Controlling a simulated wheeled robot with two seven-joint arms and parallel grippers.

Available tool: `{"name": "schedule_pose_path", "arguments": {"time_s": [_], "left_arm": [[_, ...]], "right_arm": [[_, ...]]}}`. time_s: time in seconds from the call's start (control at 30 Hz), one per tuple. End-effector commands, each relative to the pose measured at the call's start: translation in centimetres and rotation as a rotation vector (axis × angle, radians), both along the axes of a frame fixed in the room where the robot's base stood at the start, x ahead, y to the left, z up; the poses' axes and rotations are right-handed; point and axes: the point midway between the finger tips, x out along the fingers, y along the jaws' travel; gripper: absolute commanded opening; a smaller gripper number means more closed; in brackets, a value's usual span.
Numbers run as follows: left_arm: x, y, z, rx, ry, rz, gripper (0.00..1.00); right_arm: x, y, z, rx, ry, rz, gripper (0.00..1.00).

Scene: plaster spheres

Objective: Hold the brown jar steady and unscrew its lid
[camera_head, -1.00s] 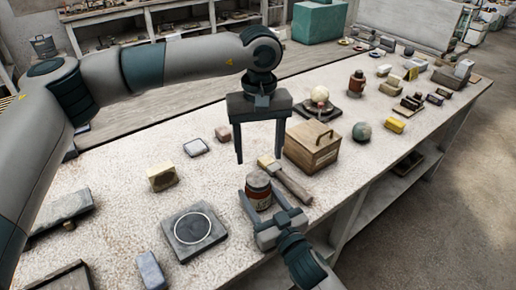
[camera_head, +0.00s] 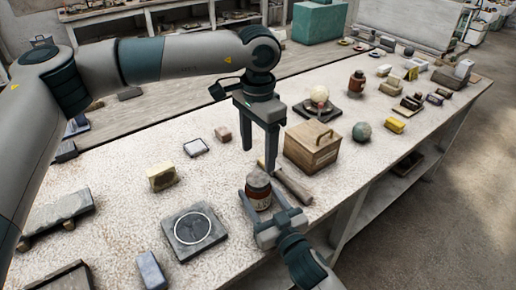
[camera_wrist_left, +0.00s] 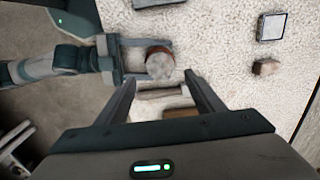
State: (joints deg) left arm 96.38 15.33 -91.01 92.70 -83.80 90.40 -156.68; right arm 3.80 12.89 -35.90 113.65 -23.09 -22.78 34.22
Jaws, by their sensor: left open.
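The brown jar (camera_head: 259,199) stands upright near the table's front edge, with a pale label and a dark lid (camera_head: 258,180). In the left wrist view the round lid (camera_wrist_left: 160,62) is seen from above. My right gripper (camera_head: 259,192) comes in from the front, low, its two fingers on either side of the jar's body and apparently closed on it. My left gripper (camera_head: 259,162) points down above and behind the jar, open and empty, its fingertips above the lid's height. In the left wrist view the lid lies beyond my open fingers.
A wooden box (camera_head: 312,148) with a handle stands right of my left gripper. A mallet-like tool (camera_head: 293,187) lies beside the jar. A dark square plate with a ring (camera_head: 195,232) and a yellow block (camera_head: 162,177) lie to the left. The table between them is bare.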

Motion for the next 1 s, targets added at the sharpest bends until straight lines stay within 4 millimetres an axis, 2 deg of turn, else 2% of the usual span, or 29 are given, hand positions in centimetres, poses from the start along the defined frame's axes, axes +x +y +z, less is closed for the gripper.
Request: {"name": "schedule_pose_path", "arguments": {"time_s": [0.47,0.67,1.0], "left_arm": [[0.0,0.0,-0.5,0.0,0.0,0.0,0.62],[0.0,0.0,-2.2,0.001,0.002,0.0,0.62],[0.0,0.0,-6.4,0.0,0.001,0.001,0.62]], "right_arm": [[0.0,0.0,-0.1,0.0,0.001,0.0,0.0],[0.0,0.0,-0.1,0.0,0.001,0.0,0.0],[0.0,0.0,-0.1,0.0,0.001,0.0,0.0]]}}
